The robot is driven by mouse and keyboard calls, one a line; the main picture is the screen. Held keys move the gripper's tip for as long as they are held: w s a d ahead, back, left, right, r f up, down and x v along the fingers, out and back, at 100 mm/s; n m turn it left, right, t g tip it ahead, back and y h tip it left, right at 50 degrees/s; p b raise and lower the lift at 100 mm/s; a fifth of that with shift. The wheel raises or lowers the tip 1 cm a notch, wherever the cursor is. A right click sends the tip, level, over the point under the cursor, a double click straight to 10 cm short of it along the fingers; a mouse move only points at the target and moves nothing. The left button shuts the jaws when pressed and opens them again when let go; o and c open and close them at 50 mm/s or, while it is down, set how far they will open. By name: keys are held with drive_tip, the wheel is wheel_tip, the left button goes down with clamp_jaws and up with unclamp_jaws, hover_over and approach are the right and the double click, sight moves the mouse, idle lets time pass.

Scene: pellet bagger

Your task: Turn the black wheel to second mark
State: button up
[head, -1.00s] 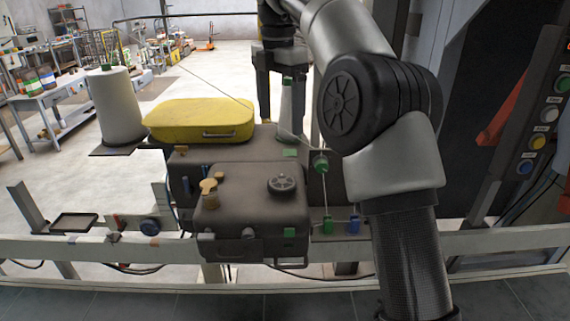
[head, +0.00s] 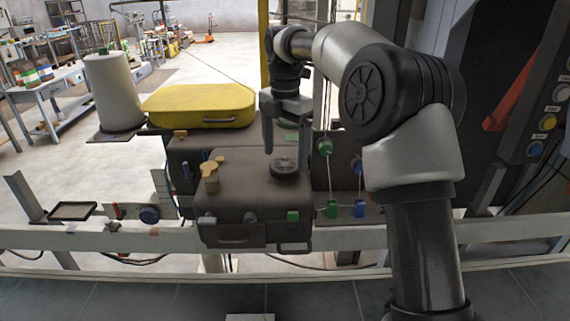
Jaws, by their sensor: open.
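The black wheel (head: 285,169) is a small dark round handwheel on top of the dark brown machine housing (head: 240,199). My gripper (head: 285,151) points down at the wheel from behind and above, with its two fingers spread apart. One finger is on the left and one on the right of the wheel in the picture. The fingertips look close to the wheel's height, but I cannot tell whether they touch it. Nothing shows between the fingers. The marks around the wheel are too small to make out.
A tan knob (head: 210,181) stands left of the wheel on the same housing. A yellow case (head: 198,103) and a white cone spool (head: 113,92) are behind at left. Green (head: 325,146) and blue fittings with thin cords stand at right. A pale rail (head: 120,240) runs in front.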

sight(285, 171)
drive_tip(key=shift+f, duration=1.45)
drive_tip(key=c, duration=1)
drive_tip(key=shift+c, duration=0.2)
